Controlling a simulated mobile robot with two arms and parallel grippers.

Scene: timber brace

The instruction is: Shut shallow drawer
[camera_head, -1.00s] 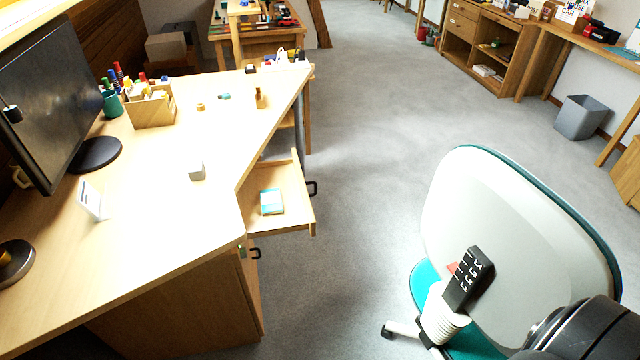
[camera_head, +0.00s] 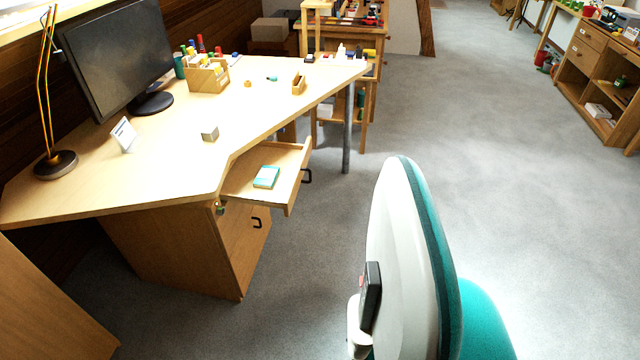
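The shallow drawer (camera_head: 240,185) is pulled out from under the desk top (camera_head: 130,180), above the cabinet part of the desk. It is open, with a black handle (camera_head: 307,176) on its front facing right. A small teal and white box or book (camera_head: 266,177) lies in it. Neither of my grippers shows in the head view, so I cannot see what they hold.
A white and teal chair (camera_head: 400,265) stands at the lower middle, right of the drawer. Below the drawer is a cabinet (camera_head: 180,245) with its own black handle. Grey floor (camera_head: 320,240) is clear between the drawer and chair, and further right.

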